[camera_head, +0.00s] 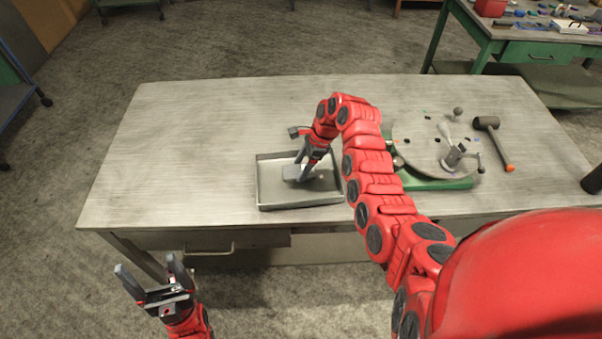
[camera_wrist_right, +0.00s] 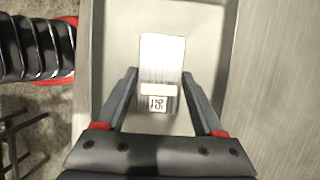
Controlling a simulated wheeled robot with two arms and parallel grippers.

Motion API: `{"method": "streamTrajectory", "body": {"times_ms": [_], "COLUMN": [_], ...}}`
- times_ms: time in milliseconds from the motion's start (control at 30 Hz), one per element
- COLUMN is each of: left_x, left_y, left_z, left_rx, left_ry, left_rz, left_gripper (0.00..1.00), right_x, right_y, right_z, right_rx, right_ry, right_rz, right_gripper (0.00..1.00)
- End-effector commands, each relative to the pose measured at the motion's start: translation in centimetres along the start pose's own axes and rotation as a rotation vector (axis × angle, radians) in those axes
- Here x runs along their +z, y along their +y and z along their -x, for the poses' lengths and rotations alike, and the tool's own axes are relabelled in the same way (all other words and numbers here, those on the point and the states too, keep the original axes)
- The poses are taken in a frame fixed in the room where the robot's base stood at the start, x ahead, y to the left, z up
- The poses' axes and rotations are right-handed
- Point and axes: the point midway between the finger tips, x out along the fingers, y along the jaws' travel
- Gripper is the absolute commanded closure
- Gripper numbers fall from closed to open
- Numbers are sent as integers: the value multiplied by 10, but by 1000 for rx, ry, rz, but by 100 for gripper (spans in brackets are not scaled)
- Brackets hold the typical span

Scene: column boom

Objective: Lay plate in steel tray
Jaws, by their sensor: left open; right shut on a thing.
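The steel tray (camera_head: 258,187) is a shallow grey rectangular tray on the workbench, left of the turntable. The plate (camera_head: 290,173) is a small light metal rectangle inside the tray's outline. In the right wrist view the plate (camera_wrist_right: 162,62) lies between my fingertips, with a white label and dark printed marks on its near end. My right gripper (camera_head: 302,172) reaches down into the tray and is shut on the plate; it also shows in the right wrist view (camera_wrist_right: 160,78). I cannot tell whether the plate touches the tray floor. My left gripper (camera_head: 146,265) is open and empty in front of the bench.
A round grey turntable (camera_head: 425,140) on a green base, with a clamp, stands right of my right arm. A dark object (camera_head: 592,180) is at the right edge. The bench's left side (camera_head: 160,150) is clear.

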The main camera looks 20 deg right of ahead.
Motion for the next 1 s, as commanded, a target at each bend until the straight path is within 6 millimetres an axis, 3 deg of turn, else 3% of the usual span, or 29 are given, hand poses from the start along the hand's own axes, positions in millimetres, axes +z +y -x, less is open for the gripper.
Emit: {"method": "streamTrajectory", "body": {"times_ms": [233, 600, 967, 1000], "left_x": [-1, -3, -2, -2], "left_y": [0, -1, -1, -1], "left_z": [-4, -17, -15, -15], "left_rx": [0, 0, 0, 0], "left_ry": [0, 0, 0, 0], "left_rz": [0, 0, 0, 0], "left_gripper": [15, 15, 15, 15], "right_x": [2, -12, -13, -13], "right_y": [-4, -3, -4, -3], "right_z": [0, -31, -34, -35], "right_rx": [-2, 1, -3, -2], "right_ry": [0, 1, 0, 1], "right_rz": [-1, -3, -1, -1], "right_gripper": [100, 100, 100, 27]}}
